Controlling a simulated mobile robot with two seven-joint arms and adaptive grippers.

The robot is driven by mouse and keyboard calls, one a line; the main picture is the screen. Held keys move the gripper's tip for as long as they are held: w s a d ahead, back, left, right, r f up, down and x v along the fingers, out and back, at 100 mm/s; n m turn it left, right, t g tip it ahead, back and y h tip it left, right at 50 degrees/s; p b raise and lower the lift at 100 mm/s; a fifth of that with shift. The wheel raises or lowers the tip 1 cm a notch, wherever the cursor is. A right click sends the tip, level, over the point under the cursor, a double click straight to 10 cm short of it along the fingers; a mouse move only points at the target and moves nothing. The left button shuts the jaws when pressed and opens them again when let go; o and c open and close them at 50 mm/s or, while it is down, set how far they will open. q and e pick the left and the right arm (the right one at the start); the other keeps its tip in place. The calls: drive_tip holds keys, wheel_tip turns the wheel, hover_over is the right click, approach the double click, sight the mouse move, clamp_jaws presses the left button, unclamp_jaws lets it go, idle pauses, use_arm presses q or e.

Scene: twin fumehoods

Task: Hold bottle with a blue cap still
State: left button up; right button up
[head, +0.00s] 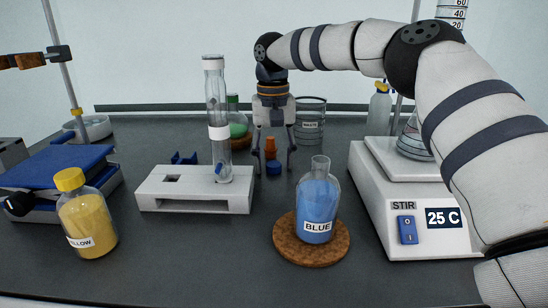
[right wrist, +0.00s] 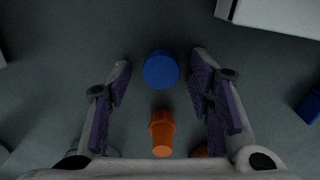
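The bottle labelled BLUE (head: 318,205) stands upright and uncapped, with blue contents, on a round cork mat (head: 285,250). A small round blue cap (head: 273,168) lies on the bench behind and left of it; it also shows in the right wrist view (right wrist: 161,69). My right gripper (head: 274,160) points down over the cap, its open fingers on either side of it and not closed on it. In the right wrist view the open fingers (right wrist: 161,78) show clear gaps beside the cap. My left gripper is out of view.
An orange stopper (head: 270,148) is near the cap. A white stand with a glass tube (head: 195,200) is left of the blue bottle. A yellow-capped bottle (head: 85,220) stands farther left. The white stirrer (head: 405,215) is on the right. The front bench is mostly clear.

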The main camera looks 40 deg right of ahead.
sight(273, 164)
wheel_tip(273, 164, up, 12)
drive_tip(key=shift+r, duration=0.2)
drive_tip(key=shift+a+f, duration=0.1)
drive_tip(key=shift+f, duration=0.05)
